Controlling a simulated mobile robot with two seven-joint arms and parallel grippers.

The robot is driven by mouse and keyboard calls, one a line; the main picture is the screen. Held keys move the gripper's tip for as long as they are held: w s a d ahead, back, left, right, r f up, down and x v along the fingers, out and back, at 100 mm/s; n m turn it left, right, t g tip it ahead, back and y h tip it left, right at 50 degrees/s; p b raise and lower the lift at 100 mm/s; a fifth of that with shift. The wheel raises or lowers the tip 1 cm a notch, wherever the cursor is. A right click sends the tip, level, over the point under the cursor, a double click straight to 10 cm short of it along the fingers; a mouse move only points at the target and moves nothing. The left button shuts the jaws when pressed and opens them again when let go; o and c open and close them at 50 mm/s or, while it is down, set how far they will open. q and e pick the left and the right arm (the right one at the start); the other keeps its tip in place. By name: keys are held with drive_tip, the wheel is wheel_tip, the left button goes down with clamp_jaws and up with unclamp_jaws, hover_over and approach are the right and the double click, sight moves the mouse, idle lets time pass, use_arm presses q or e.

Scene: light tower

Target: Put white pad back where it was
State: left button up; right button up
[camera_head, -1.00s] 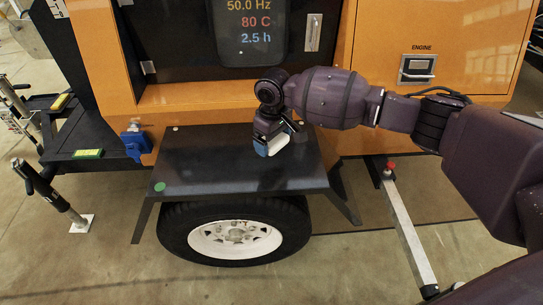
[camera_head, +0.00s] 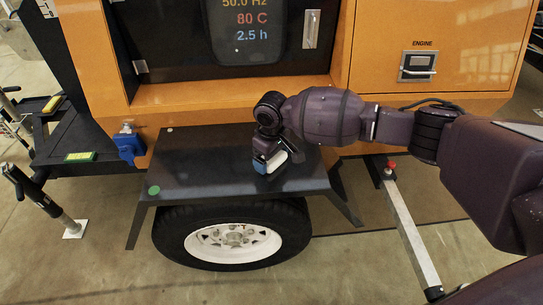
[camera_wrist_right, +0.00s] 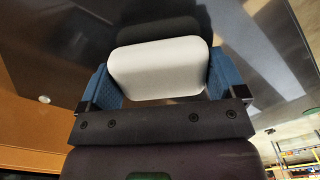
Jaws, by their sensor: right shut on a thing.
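The white pad (camera_wrist_right: 158,62) is a rounded white block between the two blue fingers of my right gripper in the right wrist view. In the head view the right gripper (camera_head: 270,164) points down, low over the black fender (camera_head: 205,178) of the trailer, right of its middle. A small part of the white pad (camera_head: 278,161) shows there. Whether the pad touches the fender cannot be told. A green round mark (camera_head: 154,190) lies on the fender's front left corner. My left gripper is not in view.
The orange housing (camera_head: 105,50) rises behind the fender, with a dark display panel. A blue socket (camera_head: 129,146) is at the fender's left. A grey bar with a red knob (camera_head: 391,165) stands right of the fender. The fender's left part is bare.

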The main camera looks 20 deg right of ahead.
drive_tip(key=o, duration=0.6)
drive_tip(key=shift+f, duration=0.15)
wheel_tip(320, 180, up, 12)
drive_tip(key=p, duration=0.3)
